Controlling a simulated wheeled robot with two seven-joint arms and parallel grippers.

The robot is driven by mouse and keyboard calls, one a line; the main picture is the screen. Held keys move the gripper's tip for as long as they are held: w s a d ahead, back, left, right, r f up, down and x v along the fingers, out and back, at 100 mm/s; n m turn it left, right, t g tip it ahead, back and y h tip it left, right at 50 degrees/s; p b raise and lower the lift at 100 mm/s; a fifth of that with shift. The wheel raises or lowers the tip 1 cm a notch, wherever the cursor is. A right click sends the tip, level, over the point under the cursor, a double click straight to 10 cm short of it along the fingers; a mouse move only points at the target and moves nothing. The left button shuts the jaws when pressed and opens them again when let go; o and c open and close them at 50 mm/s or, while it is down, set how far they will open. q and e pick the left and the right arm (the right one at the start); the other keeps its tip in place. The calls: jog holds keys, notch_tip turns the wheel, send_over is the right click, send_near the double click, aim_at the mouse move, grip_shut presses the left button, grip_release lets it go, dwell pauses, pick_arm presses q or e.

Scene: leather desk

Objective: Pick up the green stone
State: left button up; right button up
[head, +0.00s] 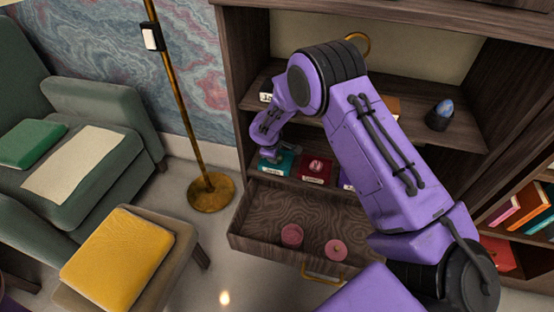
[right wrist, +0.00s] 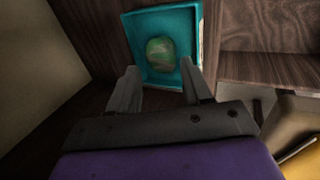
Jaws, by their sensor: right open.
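The green stone (right wrist: 160,53) is rounded and lies in a teal tray (right wrist: 146,20) in the right wrist view. In the head view the teal tray (head: 267,166) stands on the lower shelf of the cabinet; the stone is mostly hidden there by my gripper. My right gripper (right wrist: 159,70) is open, its two fingers apart at the near side of the tray, with the stone beyond and between their tips. Nothing is between the fingers themselves. In the head view the right gripper (head: 283,154) is just above the teal tray. My left gripper is not in view.
A red tray (head: 315,169) stands right of the teal one. Below, an open drawer (head: 262,228) holds two reddish discs (head: 292,235). The upper shelf (head: 470,133) is close above my gripper and holds a blue egg-shaped thing (head: 443,109) on a dark stand.

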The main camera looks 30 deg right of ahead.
jog(key=x, duration=0.3)
jog(key=shift+w+d+f, duration=0.1)
jog(key=shift+d+f, duration=0.05)
jog(key=shift+f, duration=0.2)
jog(key=c, duration=0.8)
jog(key=shift+o, duration=0.2)
jog(key=shift+r, duration=0.1)
